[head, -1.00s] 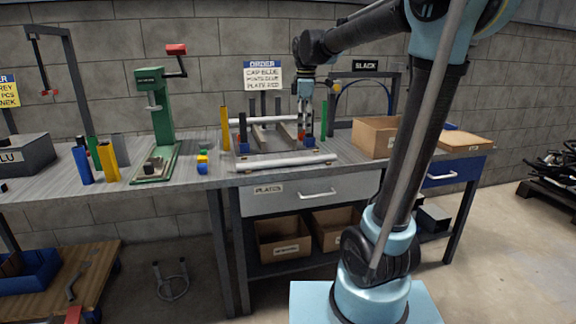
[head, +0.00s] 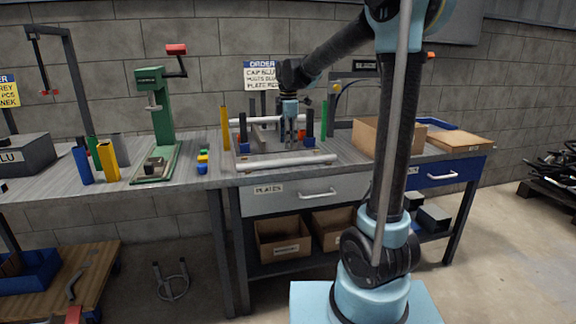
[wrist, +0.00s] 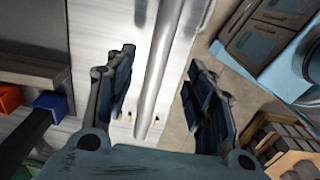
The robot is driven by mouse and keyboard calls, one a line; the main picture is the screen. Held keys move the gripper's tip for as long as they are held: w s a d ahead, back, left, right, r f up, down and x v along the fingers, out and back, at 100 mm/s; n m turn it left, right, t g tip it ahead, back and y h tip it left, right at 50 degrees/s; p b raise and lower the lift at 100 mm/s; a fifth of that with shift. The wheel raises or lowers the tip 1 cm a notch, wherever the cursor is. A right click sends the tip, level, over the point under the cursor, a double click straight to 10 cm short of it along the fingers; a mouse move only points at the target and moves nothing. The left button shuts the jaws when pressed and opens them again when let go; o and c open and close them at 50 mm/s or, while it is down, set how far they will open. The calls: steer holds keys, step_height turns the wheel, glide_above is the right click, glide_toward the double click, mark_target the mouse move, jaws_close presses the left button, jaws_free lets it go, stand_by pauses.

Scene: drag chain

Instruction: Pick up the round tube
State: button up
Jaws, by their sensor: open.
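The round tube (head: 287,161) is a long silver cylinder lying level along the front of the workbench, above the drawer. In the wrist view the tube (wrist: 163,45) runs from the top towards the bottom middle, between my two fingers. My gripper (head: 291,146) points down over the bench, close to the tube's middle. Its fingers are spread with a gap on both sides of the tube in the wrist view (wrist: 160,75), and they hold nothing. I cannot tell the exact height of the fingertips over the tube.
Dark posts with blue feet (head: 243,135) stand behind the tube, with a second pale bar (head: 262,121) further back. A cardboard box (head: 372,136) stands to the right. A green press (head: 160,115) and coloured blocks (head: 202,160) are to the left.

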mark_target(288, 162)
steer(key=shift+a+f, duration=0.1)
steer(key=shift+f, duration=3.95)
jaws_close()
